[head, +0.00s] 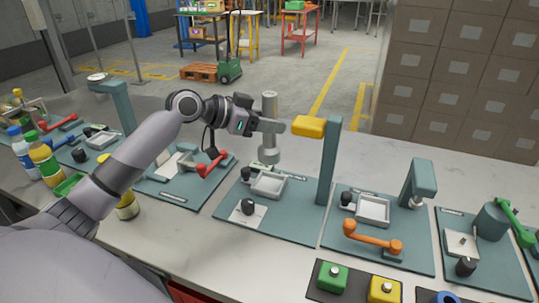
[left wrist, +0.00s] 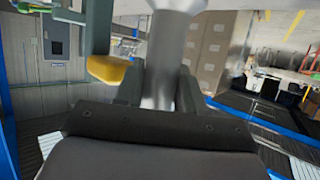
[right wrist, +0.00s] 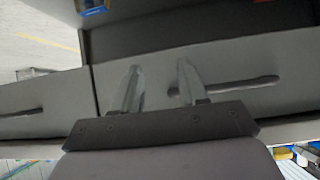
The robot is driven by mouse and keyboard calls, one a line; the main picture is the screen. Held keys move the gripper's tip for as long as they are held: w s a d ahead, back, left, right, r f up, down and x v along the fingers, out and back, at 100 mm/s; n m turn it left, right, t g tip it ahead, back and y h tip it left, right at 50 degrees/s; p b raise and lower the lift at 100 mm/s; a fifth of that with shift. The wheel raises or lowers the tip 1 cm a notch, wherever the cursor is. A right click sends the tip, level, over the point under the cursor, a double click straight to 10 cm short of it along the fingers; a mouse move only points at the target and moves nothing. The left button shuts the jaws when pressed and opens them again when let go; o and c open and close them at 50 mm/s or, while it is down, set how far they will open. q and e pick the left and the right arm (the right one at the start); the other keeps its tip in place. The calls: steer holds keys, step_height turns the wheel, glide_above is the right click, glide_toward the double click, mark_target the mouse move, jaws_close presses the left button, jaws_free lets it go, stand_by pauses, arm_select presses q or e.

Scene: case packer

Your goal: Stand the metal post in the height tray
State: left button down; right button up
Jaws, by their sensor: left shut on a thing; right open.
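The metal post (head: 269,103) is a grey cylinder with a wide top and a wide foot, held upright. My left gripper (head: 270,127) is shut around its narrower middle. In the left wrist view the post (left wrist: 162,85) stands between the fingers (left wrist: 160,95). The shallow grey height tray (head: 267,184) sits on a teal board beside the tall teal column with a yellow head (head: 310,127). The post's foot appears just above the tray's back edge, apart from it; the exact height cannot be told. My right gripper (right wrist: 158,85) is open and empty in the right wrist view.
The column stands close to the right of the post. A red-handled fixture (head: 212,163) is on the left and an orange-handled fixture (head: 372,238) on the right. A black knob (head: 248,206) is in front of the tray. A drawer front (right wrist: 225,90) faces my right gripper.

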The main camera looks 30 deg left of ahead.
mark_target(269, 154)
arm_select(q)
step_height(269, 154, down, 9)
steer(key=shift+r, duration=0.15)
stand_by(0.4)
steer(key=c, duration=0.7)
jaws_free()
steer(key=shift+b+v, duration=0.9)
steer(key=shift+v, duration=5.1)
